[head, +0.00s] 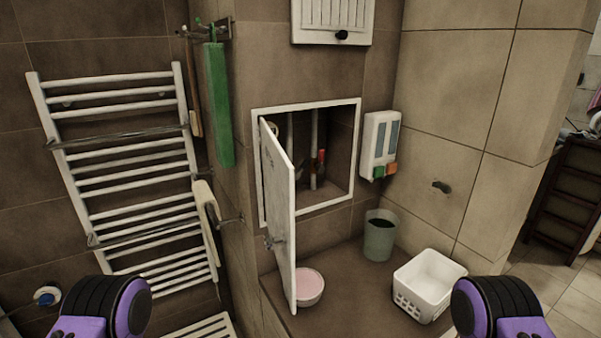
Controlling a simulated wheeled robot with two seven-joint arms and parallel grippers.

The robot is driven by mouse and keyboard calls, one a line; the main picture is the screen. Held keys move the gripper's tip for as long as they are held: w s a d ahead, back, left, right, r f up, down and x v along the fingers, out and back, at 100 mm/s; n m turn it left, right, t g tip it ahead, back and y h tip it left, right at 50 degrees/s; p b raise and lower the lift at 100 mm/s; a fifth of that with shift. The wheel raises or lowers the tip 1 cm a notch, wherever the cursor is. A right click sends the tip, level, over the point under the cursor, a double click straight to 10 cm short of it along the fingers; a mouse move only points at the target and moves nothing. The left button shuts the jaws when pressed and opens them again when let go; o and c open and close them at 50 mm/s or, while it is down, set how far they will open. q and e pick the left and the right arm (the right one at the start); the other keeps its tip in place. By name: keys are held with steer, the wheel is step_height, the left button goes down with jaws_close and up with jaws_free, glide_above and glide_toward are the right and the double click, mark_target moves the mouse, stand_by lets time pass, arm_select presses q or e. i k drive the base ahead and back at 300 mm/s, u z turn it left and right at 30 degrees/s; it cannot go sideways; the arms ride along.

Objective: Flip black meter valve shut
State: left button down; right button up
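A white-framed wall niche (355,150) stands open, its white door (277,205) swung out toward me on the left. Inside are pale vertical pipes (314,140), with a small red part (321,157) beside one of them. Dark small shapes sit low around the pipes, but I cannot tell which is the black meter valve or how its handle is turned. The door hides part of the niche's left side. Neither of my grippers is in view; only purple and black parts of my arms show at the bottom left and bottom right.
A pink-filled bowl (309,288), a grey-green bin (379,238) and a white basket (428,284) stand on the ledge below the niche. A soap dispenser (380,146) hangs right of it. A white towel radiator (127,165) and green hanging item (218,105) are left.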

mark_target(306, 163)
steer(key=u, duration=0.75)
steer(key=k, duration=0.95)
steer(key=z, duration=1.4)
